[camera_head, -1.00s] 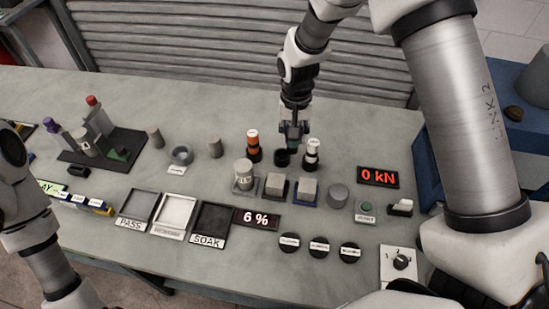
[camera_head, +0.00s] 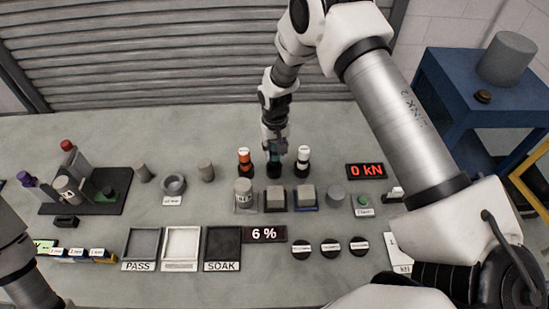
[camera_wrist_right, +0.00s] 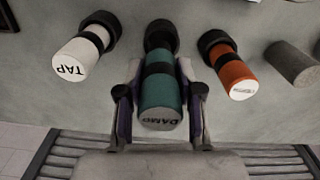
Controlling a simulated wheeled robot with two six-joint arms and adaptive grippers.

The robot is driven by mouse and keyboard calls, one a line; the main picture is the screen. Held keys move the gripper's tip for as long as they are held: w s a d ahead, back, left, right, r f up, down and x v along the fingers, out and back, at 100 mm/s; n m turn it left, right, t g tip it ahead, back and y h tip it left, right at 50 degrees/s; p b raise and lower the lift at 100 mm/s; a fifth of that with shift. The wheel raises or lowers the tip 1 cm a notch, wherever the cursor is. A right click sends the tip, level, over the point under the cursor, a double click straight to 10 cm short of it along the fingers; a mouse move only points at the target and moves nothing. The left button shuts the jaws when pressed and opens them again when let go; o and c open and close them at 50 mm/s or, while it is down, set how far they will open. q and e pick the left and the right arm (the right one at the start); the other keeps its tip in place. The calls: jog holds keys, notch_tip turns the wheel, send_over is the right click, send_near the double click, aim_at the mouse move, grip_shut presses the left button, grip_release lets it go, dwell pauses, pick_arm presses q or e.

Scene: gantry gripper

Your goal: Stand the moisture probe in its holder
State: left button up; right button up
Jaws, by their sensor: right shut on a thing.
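The teal probe marked DAMP (camera_wrist_right: 160,92) has a black band and stands between the fingers of my right gripper (camera_head: 275,151), which is shut on it. Its lower end meets a round black holder (camera_head: 274,171), which also shows in the right wrist view (camera_wrist_right: 162,32). Whether it is fully seated or slightly above cannot be told. A white piece marked TAP (camera_wrist_right: 76,62) and an orange piece (camera_wrist_right: 236,78) stand in black holders on either side. My left gripper is out of view; only part of the left arm shows at the left edge.
In front of the holders stand a grey cylinder (camera_head: 243,190) and blocks (camera_head: 276,195). PASS (camera_head: 139,266) and SOAK (camera_head: 222,266) trays lie nearer, beside a 6 % display (camera_head: 265,234). A 0 kN display (camera_head: 366,171) is at the right. A shutter (camera_head: 180,60) stands behind the table.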

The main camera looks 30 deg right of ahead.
aim_at(274, 158)
jog(key=f, duration=0.2)
jog(key=f+p, duration=0.1)
jog(key=f, duration=0.1)
jog(key=shift+w+a+f, duration=0.1)
jog(key=shift+w+a, duration=0.05)
jog(key=shift+a, duration=0.05)
jog(key=shift+d+f, duration=0.15)
jog(key=shift+f, duration=0.2)
jog(key=o, duration=1.2)
jog(key=shift+c, duration=0.2)
jog(key=shift+r, duration=0.2)
notch_tip(274, 158, up, 11)
jog(key=b, duration=0.4)
jog(key=shift+r, duration=0.55)
